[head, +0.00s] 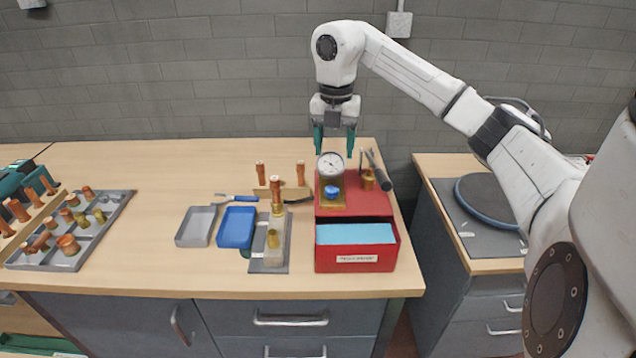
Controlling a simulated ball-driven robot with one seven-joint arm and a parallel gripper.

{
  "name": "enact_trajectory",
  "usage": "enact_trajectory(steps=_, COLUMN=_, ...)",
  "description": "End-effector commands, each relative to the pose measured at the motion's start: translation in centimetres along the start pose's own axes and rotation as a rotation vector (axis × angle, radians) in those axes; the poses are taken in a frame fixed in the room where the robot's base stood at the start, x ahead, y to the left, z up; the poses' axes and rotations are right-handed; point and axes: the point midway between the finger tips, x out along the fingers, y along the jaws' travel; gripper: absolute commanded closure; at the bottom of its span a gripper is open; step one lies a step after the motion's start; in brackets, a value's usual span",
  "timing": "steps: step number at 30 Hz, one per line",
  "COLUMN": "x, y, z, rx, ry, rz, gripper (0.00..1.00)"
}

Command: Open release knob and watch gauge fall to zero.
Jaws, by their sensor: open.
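A round white gauge (331,165) stands upright at the back left of a red test unit near the bench's right end. Its needle is too small to read. A blue knob (331,192) sits just below and in front of the gauge, on a brass-coloured base; I take it to be the release knob. My gripper (334,153) points straight down with its two green fingers spread apart. It is empty, at or just above the gauge in the picture, and its depth relative to the gauge is hard to tell. Nothing hides the knob.
A dark-handled lever (377,170) stands right of the gauge. A red box (357,262) with a light blue top is in front. Left are copper fittings (276,190), a blue tray (237,228) and a grey tray (196,226).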

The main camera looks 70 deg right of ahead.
Motion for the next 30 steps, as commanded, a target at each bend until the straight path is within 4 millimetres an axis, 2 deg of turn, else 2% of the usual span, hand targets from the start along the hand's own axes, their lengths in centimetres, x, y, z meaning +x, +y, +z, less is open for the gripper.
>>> enact_trajectory(steps=5, x=2.1, y=0.0, z=-0.1, rx=0.0, ry=0.005, rz=0.0, gripper=0.39)
enact_trajectory(steps=12, x=6.4, y=0.0, z=-0.1, rx=0.0, ry=0.006, rz=0.002, gripper=0.39)
enact_trajectory(steps=18, x=9.2, y=0.1, z=-0.1, rx=-0.001, ry=0.004, rz=0.002, gripper=0.39)
enact_trajectory(steps=23, x=10.3, y=0.1, z=-0.1, rx=-0.001, ry=0.003, rz=0.003, gripper=0.39)
enact_trajectory(steps=30, x=10.6, y=0.1, z=-0.1, rx=-0.002, ry=0.002, rz=0.002, gripper=0.39)
